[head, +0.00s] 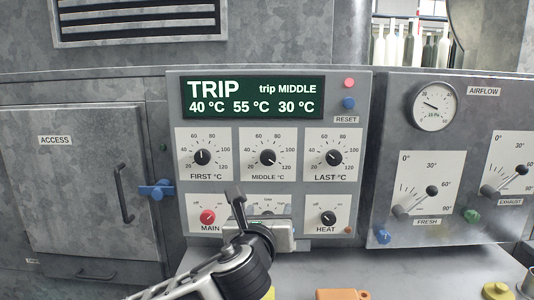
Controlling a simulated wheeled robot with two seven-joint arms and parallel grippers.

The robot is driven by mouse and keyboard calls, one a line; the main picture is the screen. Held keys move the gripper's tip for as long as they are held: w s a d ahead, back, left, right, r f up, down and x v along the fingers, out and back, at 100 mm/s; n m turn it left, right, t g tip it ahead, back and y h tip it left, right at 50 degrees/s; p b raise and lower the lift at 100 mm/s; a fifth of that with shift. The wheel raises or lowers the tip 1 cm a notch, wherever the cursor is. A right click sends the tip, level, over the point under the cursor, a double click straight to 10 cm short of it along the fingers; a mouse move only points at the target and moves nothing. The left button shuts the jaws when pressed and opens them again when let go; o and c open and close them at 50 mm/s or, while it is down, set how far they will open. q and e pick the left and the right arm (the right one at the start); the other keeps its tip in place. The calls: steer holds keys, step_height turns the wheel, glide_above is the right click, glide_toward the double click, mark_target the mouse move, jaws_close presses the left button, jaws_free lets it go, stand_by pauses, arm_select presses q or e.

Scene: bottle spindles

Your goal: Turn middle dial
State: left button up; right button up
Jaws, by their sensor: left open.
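The middle dial (269,157) is a black knob on a white plate marked MIDDLE °C, with a scale from 20 to 120. It sits between the FIRST dial (202,157) and the LAST dial (333,157). The green display (253,98) above reads TRIP, trip MIDDLE, and 40, 55 and 30 °C. My left gripper (240,205) is open and empty, below and a little left of the middle dial and apart from it. It covers part of the lower row of the panel. My right gripper is not in view.
The red MAIN knob (208,217) and black HEAT knob (328,218) flank a small gauge (268,209) partly hidden by my arm. A blue latch (157,190) juts out at left; the airflow panel (453,120) stands right.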

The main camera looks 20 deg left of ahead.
arm_select(q)
step_height(320, 180, up, 5)
steer(key=a+m+t+y, duration=0.1)
steer(key=a+m+y, duration=0.1)
steer(key=p, duration=0.2)
glide_toward(267, 159)
steer(key=x, duration=0.8)
steer(key=shift+w, duration=0.4)
steer(key=c, duration=1)
